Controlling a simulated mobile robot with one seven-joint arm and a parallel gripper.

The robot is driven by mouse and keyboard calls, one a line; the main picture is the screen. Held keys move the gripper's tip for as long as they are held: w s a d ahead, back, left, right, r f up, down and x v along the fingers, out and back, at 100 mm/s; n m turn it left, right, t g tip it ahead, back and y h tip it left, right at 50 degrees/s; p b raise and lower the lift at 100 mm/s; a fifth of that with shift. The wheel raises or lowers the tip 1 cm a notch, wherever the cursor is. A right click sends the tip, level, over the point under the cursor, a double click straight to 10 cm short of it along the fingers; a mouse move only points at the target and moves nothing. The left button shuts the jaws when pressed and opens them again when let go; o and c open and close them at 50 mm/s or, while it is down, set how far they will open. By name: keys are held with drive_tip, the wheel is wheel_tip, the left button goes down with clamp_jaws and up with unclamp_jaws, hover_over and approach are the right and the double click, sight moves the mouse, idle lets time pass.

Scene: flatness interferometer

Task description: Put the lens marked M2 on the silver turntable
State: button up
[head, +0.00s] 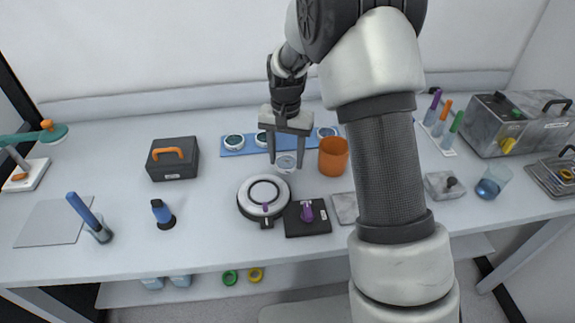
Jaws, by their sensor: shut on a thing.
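My gripper (287,168) points down over the middle of the table, just behind the turntable. It is shut on a small round lens (286,161), which sits between the two fingertips. Any marking on this lens is too small to read, so I cannot tell if it is M2. The silver turntable (246,206), a round disc with a dark ring on its top, stands just in front and to the left of the held lens. Its top looks free of any lens. A blue tray (248,150) behind my gripper holds other round lenses (234,141), partly hidden by the gripper.
An orange cup (333,156) stands close right of my gripper. A black block with a purple knob (307,212) is right of the turntable. A dark case (173,160) and a blue-topped bottle (162,214) are to the left. My arm hides part of the table's right side.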

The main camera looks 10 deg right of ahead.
sight(286, 162)
drive_tip(key=shift+f, duration=1.55)
drive_tip(key=shift+f, duration=0.1)
drive_tip(key=shift+f+b, duration=0.15)
drive_tip(key=shift+b, duration=0.15)
drive_tip(key=o, duration=1.1)
